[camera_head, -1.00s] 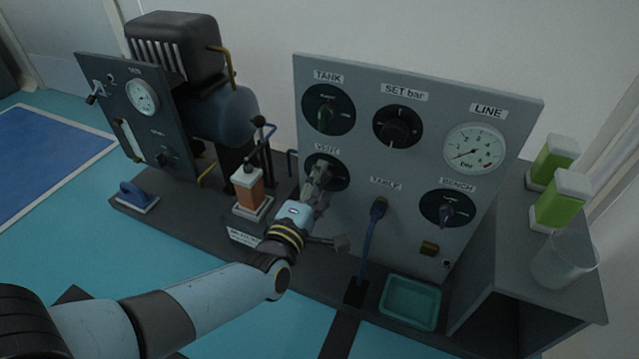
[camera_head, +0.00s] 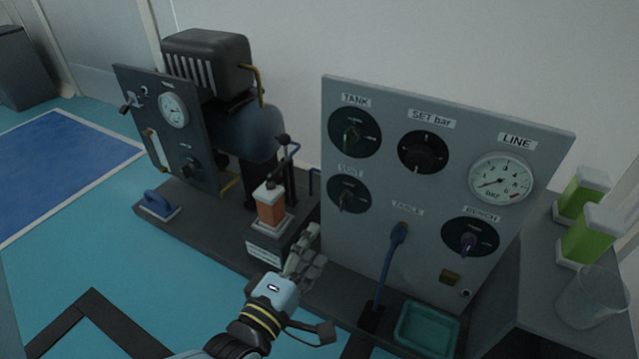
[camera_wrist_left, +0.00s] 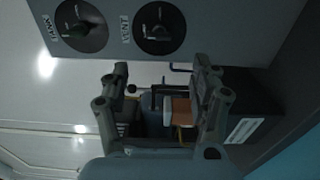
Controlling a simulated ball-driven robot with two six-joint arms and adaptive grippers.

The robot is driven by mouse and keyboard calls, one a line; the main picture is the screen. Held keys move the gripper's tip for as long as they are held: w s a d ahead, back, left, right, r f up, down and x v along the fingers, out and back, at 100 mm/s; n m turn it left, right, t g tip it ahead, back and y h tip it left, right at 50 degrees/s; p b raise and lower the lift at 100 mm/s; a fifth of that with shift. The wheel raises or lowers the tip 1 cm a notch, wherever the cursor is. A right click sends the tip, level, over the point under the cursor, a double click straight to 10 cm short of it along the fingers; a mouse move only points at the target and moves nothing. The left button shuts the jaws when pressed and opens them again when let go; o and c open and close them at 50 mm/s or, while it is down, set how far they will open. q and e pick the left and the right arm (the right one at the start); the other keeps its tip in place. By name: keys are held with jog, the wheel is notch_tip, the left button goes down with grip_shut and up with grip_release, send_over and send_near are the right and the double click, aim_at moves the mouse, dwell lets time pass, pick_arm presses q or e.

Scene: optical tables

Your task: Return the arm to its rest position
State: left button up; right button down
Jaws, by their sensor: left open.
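My left gripper (camera_head: 304,262) is in front of the lower left part of the grey control panel (camera_head: 372,232), below the lower left knob (camera_head: 348,194). It looks apart from that knob. In the left wrist view my left gripper (camera_wrist_left: 160,85) is open, with its two fingers spread and nothing between them up close. The orange block with white ends (camera_wrist_left: 181,108) shows behind the fingers there. In the head view the orange block (camera_head: 270,207) stands upright left of the gripper. My right gripper is not in view.
A dark compressor (camera_head: 208,62) stands at the left behind a small gauge panel (camera_head: 166,130). A teal tray (camera_head: 428,330) sits at the panel's foot, near a blue-handled lever (camera_head: 390,262). Green containers (camera_head: 592,236) and a clear beaker (camera_head: 592,298) stand at the right. The blue-green floor (camera_head: 110,262) at left is open.

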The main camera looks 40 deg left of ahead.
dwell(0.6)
